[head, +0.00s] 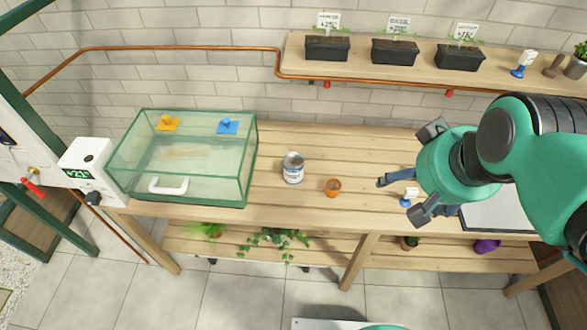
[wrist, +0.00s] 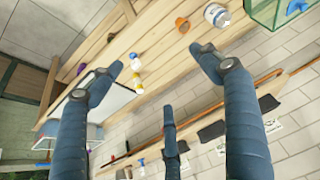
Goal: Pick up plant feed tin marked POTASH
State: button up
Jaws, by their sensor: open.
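A pale grey tin (head: 292,168) with a white label stands upright on the wooden bench, right of the glass tank. I cannot read its label, so I cannot tell if it says POTASH. It also shows at the top of the wrist view (wrist: 216,15). My gripper (head: 400,199) is open and empty above the bench, to the right of the tin and apart from it. In the wrist view my spread fingers (wrist: 157,66) hold nothing.
A small terracotta pot (head: 332,188) stands between the tin and my gripper. The glass tank (head: 181,196) is left of the tin. A small white-and-blue item (head: 410,192) is by my fingers. A wall shelf (head: 357,73) holds several planters.

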jog(key=w+a+f+n+y+p, duration=0.1)
jog(key=w+a+f+n+p, duration=0.15)
jog(key=w+a, duration=0.55)
jog(key=n+g+y+p, duration=0.2)
jog(key=n+p, duration=0.1)
jog(key=n, duration=0.2)
send_over(294, 160)
jog(key=s+d, duration=0.4)
notch_tip(294, 160, down, 16)
jog(key=shift+a+f, duration=0.1)
jog(key=shift+a, duration=0.2)
jog(key=shift+b+x, duration=0.85)
jog(key=shift+x, duration=3.45)
jog(key=shift+d+f, duration=0.1)
jog(key=shift+b+x, duration=0.75)
jog(key=shift+x, duration=1.8)
